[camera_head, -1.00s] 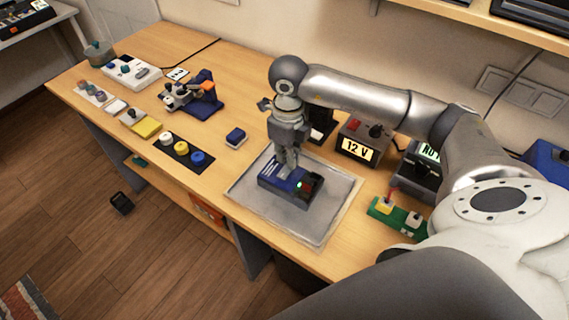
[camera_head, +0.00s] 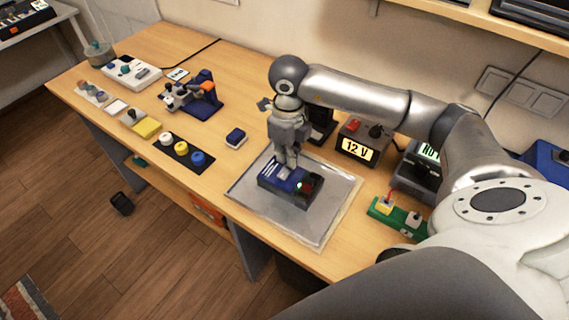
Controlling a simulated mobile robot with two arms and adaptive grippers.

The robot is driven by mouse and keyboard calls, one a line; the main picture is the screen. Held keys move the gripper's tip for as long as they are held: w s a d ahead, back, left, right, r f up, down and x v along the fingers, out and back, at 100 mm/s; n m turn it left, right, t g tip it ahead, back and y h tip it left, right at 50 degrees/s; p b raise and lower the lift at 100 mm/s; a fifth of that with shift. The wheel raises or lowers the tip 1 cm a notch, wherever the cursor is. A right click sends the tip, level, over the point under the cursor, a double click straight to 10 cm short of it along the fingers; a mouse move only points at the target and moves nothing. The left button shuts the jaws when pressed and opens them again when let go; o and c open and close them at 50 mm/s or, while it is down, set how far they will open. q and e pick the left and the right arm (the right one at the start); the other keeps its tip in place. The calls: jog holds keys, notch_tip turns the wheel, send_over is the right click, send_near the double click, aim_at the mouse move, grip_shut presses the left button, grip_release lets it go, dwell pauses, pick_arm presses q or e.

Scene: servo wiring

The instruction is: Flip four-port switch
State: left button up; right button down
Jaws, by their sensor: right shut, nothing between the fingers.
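A dark blue box with a black end (camera_head: 291,187) lies on the grey mat (camera_head: 318,228). A small green light and a red part show on its black end. I cannot tell for sure whether this box is the four-port switch. My right gripper (camera_head: 290,163) points down with its fingers shut and empty, at the top of the box. Whether the fingertips touch it cannot be told. The gripper hides part of the box's back edge. My left gripper is not in view.
A power supply reading 12 V (camera_head: 358,143) stands behind the mat. A green board (camera_head: 397,218) lies to its right. A small blue block (camera_head: 236,138), a black strip with coloured knobs (camera_head: 183,151) and a blue stand (camera_head: 203,101) are on the left.

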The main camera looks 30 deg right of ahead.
aim_at(287, 168)
jog(key=shift+f+b, duration=1.05)
jog(key=shift+f, duration=0.15)
dwell(0.6)
jog(key=shift+r, duration=0.2)
jog(key=shift+r+p, duration=2.1)
jog(key=shift+r, duration=1.3)
